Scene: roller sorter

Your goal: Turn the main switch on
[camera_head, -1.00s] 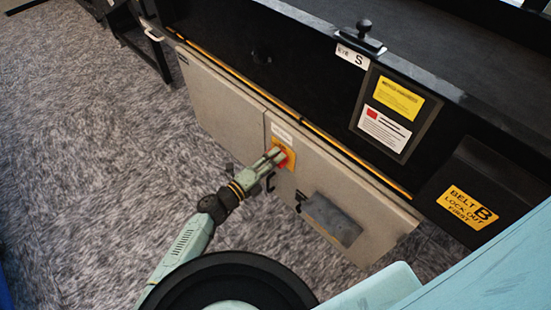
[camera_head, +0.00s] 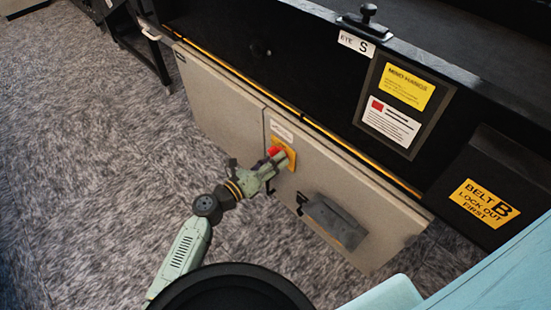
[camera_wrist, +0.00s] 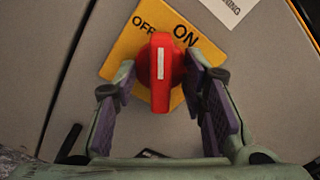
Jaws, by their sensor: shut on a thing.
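The main switch is a red knob (camera_wrist: 161,75) with a white line, on a yellow plate (camera_wrist: 122,50) marked OFF at left and ON at right. In the wrist view the white line stands upright and points between the two words. My gripper (camera_wrist: 170,88) has one finger on each side of the knob and is shut on it. In the head view the red knob (camera_head: 273,151) and yellow plate (camera_head: 290,158) show on the grey cabinet front, with my gripper (camera_head: 274,161) reaching them from the lower left.
The grey cabinet panel (camera_head: 220,95) sits below a black machine body. A grey box-like handle (camera_head: 335,222) juts out right of the switch. A black cover (camera_head: 490,170) with a yellow BELT B sign is farther right. Carpeted floor (camera_head: 90,170) is open at left.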

